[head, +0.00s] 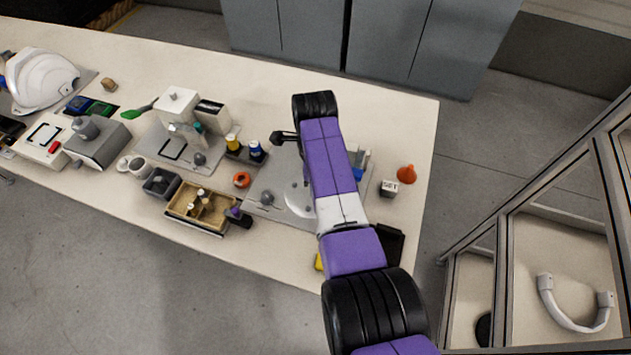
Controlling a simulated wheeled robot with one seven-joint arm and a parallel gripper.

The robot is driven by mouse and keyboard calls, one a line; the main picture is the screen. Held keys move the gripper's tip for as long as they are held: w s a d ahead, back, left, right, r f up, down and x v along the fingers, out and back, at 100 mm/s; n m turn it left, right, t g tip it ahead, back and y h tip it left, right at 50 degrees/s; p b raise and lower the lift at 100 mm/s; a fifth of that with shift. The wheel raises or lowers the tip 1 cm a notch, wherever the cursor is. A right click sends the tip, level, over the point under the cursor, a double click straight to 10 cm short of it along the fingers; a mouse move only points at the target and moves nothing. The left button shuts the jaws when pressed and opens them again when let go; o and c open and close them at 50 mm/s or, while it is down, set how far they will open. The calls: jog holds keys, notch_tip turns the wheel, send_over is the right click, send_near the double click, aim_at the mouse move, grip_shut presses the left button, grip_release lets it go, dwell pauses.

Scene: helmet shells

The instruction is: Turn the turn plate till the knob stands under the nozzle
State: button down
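A pale round disc (298,197), which looks like the turn plate, lies on a grey base plate (258,207) right of the middle of the table. My purple arm covers its right side. A small grey knob (266,198) stands just left of the disc; I cannot tell whether it is joined to it. My gripper (284,138) shows only as a small black part left of my arm, above the base plate's far side. Its fingers cannot be made out. No nozzle shows clearly at the disc; my arm may hide it.
A white dispenser-like device (178,103) stands to the left, with another grey knob (199,158) by it.

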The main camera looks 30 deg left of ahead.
jog(key=shift+w+r, duration=0.15)
dwell(0.3)
jog(key=c, duration=1.5)
grip_release()
jog(key=shift+c, duration=0.2)
jog(key=shift+r, duration=3.8)
